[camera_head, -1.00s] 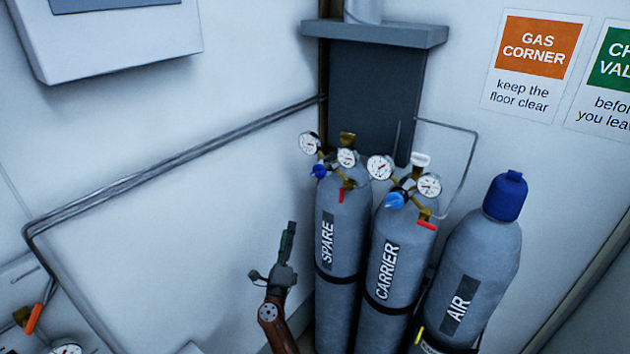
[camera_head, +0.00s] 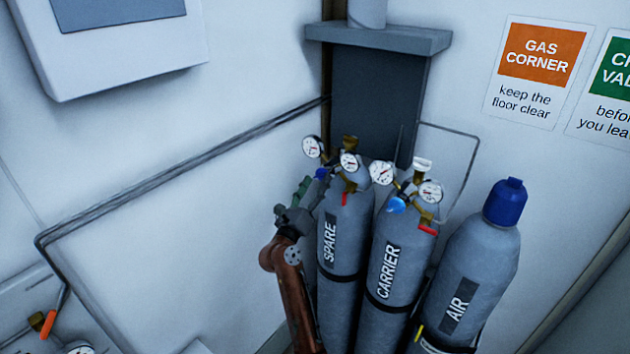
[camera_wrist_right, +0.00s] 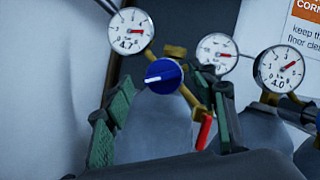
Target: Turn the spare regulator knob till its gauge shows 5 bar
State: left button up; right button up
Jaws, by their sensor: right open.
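The spare cylinder (camera_head: 345,225) stands left of the carrier cylinder. Its blue regulator knob (camera_head: 321,174) shows in the right wrist view (camera_wrist_right: 164,77) with a white pointer line aimed left. Its left gauge (camera_wrist_right: 131,30) has a red needle pointing right and a small readout, perhaps 4.7. Its other gauge (camera_wrist_right: 215,53) is partly hidden by a finger. My right gripper (camera_head: 304,188) is open just below and left of the knob in the head view. In the wrist view its green fingers (camera_wrist_right: 163,105) flank the knob; I cannot tell whether they touch it. My left gripper is out of view.
The carrier cylinder (camera_head: 388,250), with its own blue knob (camera_head: 396,205) and gauges, stands close on the right. A red lever (camera_wrist_right: 205,132) sits below the spare regulator near the right finger. The air cylinder (camera_head: 475,255) is farther right.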

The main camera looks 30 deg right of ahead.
jog(key=shift+s+d, duration=0.1)
jog(key=shift+d, duration=0.1)
jog(key=shift+c, duration=0.7)
jog(key=c, duration=1)
jog(key=m+g+h+b, duration=0.1)
jog(key=m+b, duration=0.1)
jog(key=b, duration=0.1)
jog(key=shift+m, duration=0.3)
jog(key=o, duration=1.1)
jog(key=shift+a, duration=0.15)
jog(key=shift+o, duration=0.2)
